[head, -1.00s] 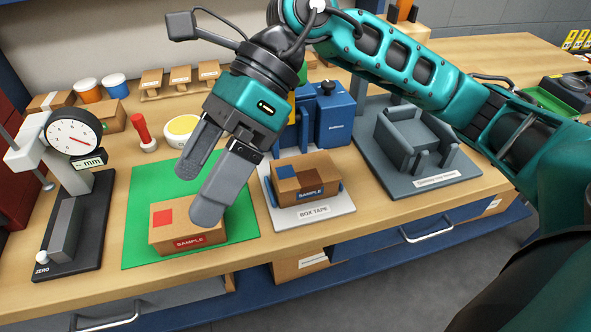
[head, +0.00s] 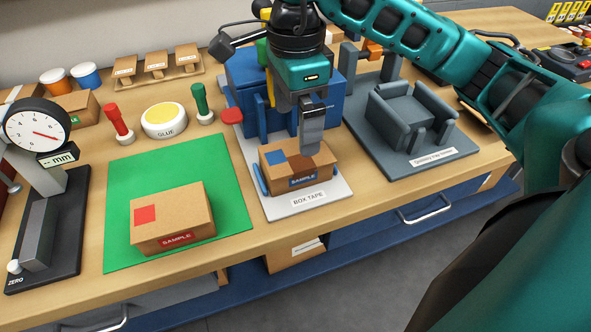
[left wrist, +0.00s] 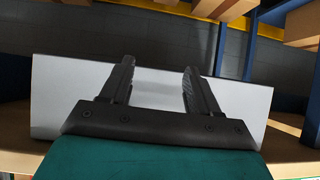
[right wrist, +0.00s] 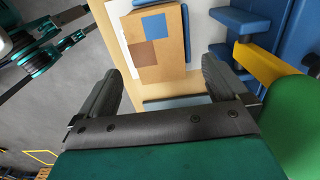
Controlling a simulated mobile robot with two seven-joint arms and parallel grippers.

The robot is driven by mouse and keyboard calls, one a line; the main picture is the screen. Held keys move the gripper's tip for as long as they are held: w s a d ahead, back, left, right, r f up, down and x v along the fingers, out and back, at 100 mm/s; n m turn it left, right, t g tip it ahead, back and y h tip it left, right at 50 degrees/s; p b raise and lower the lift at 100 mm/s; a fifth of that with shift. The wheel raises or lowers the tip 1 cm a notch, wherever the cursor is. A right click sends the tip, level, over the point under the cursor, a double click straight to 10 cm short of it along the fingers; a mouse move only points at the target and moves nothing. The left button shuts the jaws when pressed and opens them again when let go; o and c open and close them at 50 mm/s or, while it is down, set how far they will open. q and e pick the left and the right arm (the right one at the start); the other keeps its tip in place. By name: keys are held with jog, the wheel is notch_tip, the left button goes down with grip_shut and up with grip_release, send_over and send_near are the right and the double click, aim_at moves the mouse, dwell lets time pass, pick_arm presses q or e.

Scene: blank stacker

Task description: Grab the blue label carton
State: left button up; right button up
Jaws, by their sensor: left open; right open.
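The blue label carton (head: 296,170) is a brown box with a blue square on top and a blue SAMPLE label. It stands on the white BOX TAPE plate (head: 300,202) and also shows in the right wrist view (right wrist: 170,62). My right gripper (head: 312,145) points down over the carton's back right part, its fingers overlapping the carton in the picture. In the right wrist view it is open (right wrist: 163,75), with the carton ahead of the fingers and nothing held. My left gripper (left wrist: 158,72) is open and empty in front of a pale panel, outside the head view.
A red-label carton (head: 173,220) lies on the green mat (head: 122,185) to the left. The blue tape machine (head: 240,80) stands close behind the carton. A grey fixture (head: 410,110) is to the right. A dial gauge (head: 38,125) stands at far left.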

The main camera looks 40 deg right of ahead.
aim_at(296, 152)
notch_tip(296, 152, down, 2)
jog(key=shift+f, duration=0.2)
jog(key=shift+f+b, duration=0.3)
jog(key=shift+f, duration=0.1)
notch_tip(296, 152, down, 4)
jog(key=shift+f+b, duration=0.25)
jog(key=shift+b, duration=0.1)
pick_arm(q)
jog(key=shift+w+d+f+h, duration=0.15)
jog(key=shift+w+d+h, duration=0.15)
jog(key=shift+w+d, duration=0.15)
pick_arm(e)
jog(key=shift+c, duration=0.5)
